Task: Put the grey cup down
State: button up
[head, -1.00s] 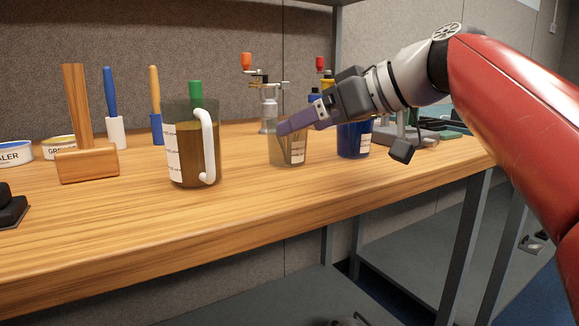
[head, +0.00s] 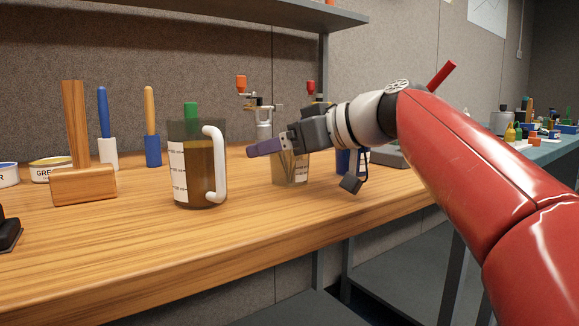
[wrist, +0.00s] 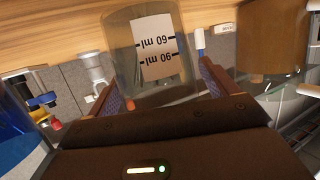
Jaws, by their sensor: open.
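The grey cup (head: 291,172) is see-through with a white label and stands upright on the wooden bench, behind and right of the brown-filled jug. My gripper (head: 264,148) is open at the cup's upper part, hiding its rim in the head view; one purple finger reaches past its left side. In the wrist view the grey cup (wrist: 152,50) shows its 60 ml and 90 ml marks, and my gripper (wrist: 163,85) has a finger on each side of it. I cannot tell whether either finger touches it.
The jug (head: 185,175) with a white handle stands close left of my gripper. A blue cup (head: 343,162) is right of it, partly hidden by my arm. A wooden mallet (head: 83,186), brushes and tins stand farther left. The bench front (head: 240,232) is clear.

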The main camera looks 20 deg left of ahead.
jog(key=c, duration=1.2)
